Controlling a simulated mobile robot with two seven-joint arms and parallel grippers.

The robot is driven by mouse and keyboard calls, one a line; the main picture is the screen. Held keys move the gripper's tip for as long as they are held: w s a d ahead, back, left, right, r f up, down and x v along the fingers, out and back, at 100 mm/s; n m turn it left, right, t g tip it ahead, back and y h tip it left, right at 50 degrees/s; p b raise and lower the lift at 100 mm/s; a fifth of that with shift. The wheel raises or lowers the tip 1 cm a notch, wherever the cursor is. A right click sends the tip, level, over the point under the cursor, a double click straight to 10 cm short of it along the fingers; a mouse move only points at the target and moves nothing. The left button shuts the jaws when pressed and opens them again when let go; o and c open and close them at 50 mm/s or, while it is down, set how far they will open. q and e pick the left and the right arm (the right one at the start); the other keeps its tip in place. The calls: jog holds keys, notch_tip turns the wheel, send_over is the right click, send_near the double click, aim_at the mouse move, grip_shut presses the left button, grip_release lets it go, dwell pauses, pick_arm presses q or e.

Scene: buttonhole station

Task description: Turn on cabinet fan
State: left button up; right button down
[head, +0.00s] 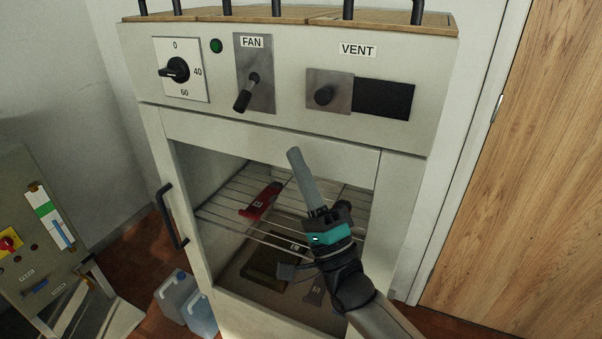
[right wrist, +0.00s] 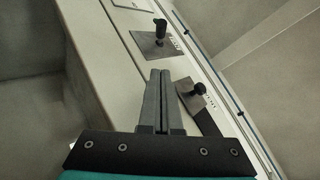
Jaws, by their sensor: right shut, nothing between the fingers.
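The cabinet (head: 280,125) has a panel on top with a FAN plate (head: 254,55) and a black-handled lever switch (head: 243,100) that points down and slightly left. In the right wrist view the fan lever (right wrist: 160,30) stands out from its plate, beyond my fingertips. My right gripper (head: 293,152) is shut and empty, in front of the open cabinet, below and right of the lever and apart from it. Its closed fingers also show in the right wrist view (right wrist: 160,73). My left gripper is not in view.
A dial (head: 175,70) and a green lamp (head: 216,46) sit left of FAN. A wire shelf (head: 230,212) holds a red item (head: 261,201). A door handle (head: 170,217) protrudes at left.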

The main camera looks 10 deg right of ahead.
aim_at(245, 98)
jog(key=x, duration=0.6)
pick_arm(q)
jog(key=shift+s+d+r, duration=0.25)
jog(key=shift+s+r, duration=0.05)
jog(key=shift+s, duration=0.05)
pick_arm(e)
jog(key=shift+w+a+r, duration=0.15)
jog(key=shift+a+r, duration=0.2)
jog(key=shift+a, duration=0.45)
jog(key=shift+w+a+r, duration=0.15)
jog(key=shift+a+r, duration=0.15)
jog(key=shift+a, duration=0.55)
pick_arm(q)
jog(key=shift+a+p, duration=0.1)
jog(key=shift+p, duration=0.2)
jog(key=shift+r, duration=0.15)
